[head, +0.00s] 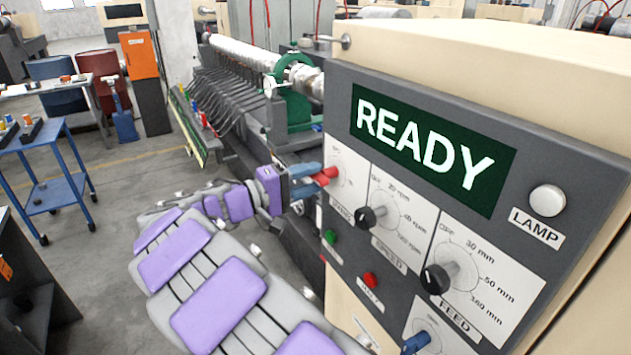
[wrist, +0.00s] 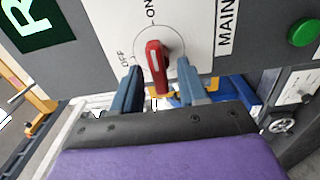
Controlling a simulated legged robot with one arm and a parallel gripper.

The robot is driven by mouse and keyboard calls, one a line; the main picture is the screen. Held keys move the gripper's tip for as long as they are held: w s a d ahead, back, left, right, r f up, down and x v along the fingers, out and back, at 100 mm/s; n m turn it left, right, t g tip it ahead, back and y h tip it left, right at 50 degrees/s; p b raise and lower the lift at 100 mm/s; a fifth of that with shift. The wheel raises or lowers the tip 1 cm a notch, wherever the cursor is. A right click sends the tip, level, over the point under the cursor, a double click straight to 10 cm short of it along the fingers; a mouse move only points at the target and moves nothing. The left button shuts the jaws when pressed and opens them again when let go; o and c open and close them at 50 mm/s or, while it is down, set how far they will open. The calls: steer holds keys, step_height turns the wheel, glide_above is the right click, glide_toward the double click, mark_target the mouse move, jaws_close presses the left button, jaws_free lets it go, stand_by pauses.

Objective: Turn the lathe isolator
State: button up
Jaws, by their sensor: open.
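The red isolator handle (wrist: 156,66) sits on a white round-marked plate with OFF at the left and ON at the top in the wrist view. A label beside it reads MAIN, partly cut off. The handle also shows in the head view (head: 323,177) at the panel's left edge. My gripper (wrist: 158,82) is open, with one blue-grey finger on each side of the handle. The left finger looks close to the handle; I cannot tell whether either touches. In the head view my gripper (head: 308,180) reaches the handle from the left. Which mark the handle points to is unclear.
The READY display (head: 432,140) is lit above the SPEED knob (head: 372,216) and FEED knob (head: 437,278). A green button (head: 330,236), a red button (head: 370,280) and a blue knob (head: 416,342) are nearby. A blue trolley (head: 50,195) stands left on open floor.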

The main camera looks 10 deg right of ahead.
steer(key=shift+x, duration=1.2)
steer(key=shift+s+a, duration=0.1)
steer(key=shift+a, duration=0.05)
jaws_close()
